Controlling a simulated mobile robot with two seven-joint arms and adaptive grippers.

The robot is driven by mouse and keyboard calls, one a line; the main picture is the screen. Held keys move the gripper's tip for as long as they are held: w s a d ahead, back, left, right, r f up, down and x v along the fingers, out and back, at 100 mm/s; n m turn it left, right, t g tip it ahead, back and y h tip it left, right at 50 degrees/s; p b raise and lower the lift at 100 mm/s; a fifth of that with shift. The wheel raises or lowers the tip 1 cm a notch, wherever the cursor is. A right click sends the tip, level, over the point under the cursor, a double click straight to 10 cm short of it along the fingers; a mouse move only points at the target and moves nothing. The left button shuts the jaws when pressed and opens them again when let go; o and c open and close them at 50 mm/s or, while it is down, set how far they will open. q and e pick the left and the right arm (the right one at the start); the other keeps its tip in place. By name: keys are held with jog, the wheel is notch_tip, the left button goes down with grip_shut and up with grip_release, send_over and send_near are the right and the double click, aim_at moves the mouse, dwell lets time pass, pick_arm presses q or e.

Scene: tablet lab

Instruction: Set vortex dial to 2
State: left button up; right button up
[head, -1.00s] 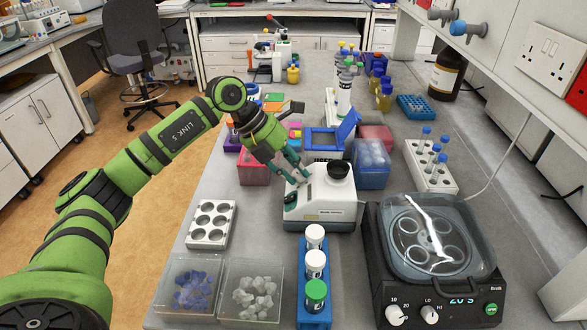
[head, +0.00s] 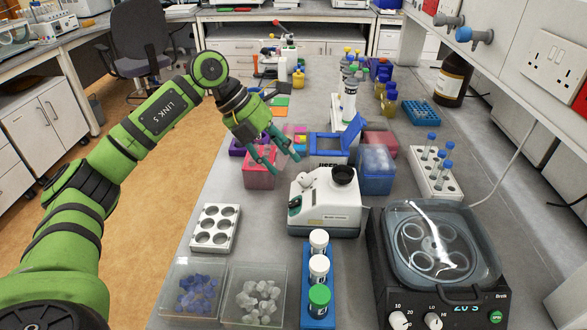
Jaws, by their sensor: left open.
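The vortex mixer (head: 325,222) is a white unit with a black cup (head: 343,175) on top, standing mid-bench. A small dark knob (head: 294,206) shows at its left front; its setting is too small to read. My left gripper (head: 285,164) has its teal fingers spread and empty. It hangs above and to the left of the mixer, in front of a pink box, apart from the knob. My right gripper is not in view.
A centrifuge (head: 440,245) with a clear lid stands right of the mixer. A blue rack (head: 317,312) with capped tubes stands in front. A white well plate (head: 214,230) lies to the left. A blue box (head: 375,172) stands behind the mixer.

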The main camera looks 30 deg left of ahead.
pick_arm(q)
jog(key=v, duration=0.5)
jog(key=shift+s+a, duration=0.1)
dwell(0.4)
